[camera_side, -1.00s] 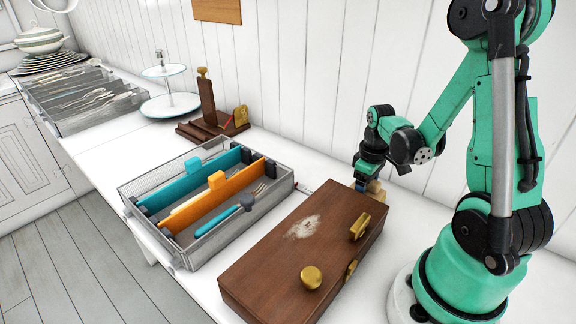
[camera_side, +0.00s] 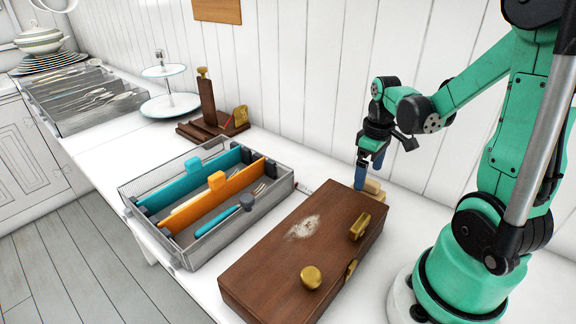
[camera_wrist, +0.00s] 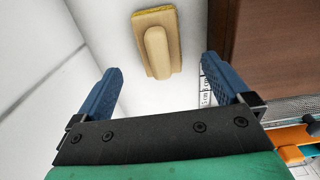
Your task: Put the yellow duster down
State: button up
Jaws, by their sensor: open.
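The yellow duster (camera_wrist: 157,45) lies on the white counter, seen in the wrist view as a tan wooden block with a raised handle and a yellow edge. In the side view the duster (camera_side: 373,188) shows partly, behind the far right end of the wooden box. My gripper (camera_wrist: 157,85) is open and empty. Its two blue fingers are wide apart, with the duster beyond and between them, not touched. In the side view my gripper (camera_side: 366,177) points down over the duster.
The brown wooden box (camera_side: 275,265) with brass fittings stands close beside the duster. A mesh tray (camera_side: 200,258) with blue and orange dividers is left of it. A dark wooden stand (camera_side: 208,100) and a tiered plate stand (camera_side: 168,104) are farther back. A white wall runs behind.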

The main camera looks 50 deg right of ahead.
aim_at(368, 179)
notch_tip(368, 179, up, 7)
jog(key=shift+f, duration=0.2)
jog(key=shift+w+a+r, duration=0.1)
jog(key=shift+a+r, duration=0.05)
jog(key=w+a+t, duration=0.1)
jog(key=a, duration=0.1)
jog(key=w+a+t, duration=0.1)
jog(key=a, duration=0.2)
jog(key=w+a+r+t+h, duration=0.1)
jog(key=a, duration=0.1)
jog(key=shift+w+a, duration=0.25)
jog(key=shift+a, duration=0.15)
jog(key=a+t, duration=0.1)
jog(key=a, duration=0.1)
jog(key=w+a+t, duration=0.1)
jog(key=a, duration=0.2)
jog(key=a+t, duration=0.1)
jog(key=a, duration=0.1)
jog(key=shift+w+a+r+t+y, duration=0.2)
jog(key=shift+a+r+t+y, duration=0.1)
jog(key=shift+y, duration=0.1)
jog(key=shift+a+t, duration=0.3)
jog(key=shift+a, duration=0.15)
jog(key=shift+o, duration=0.2)
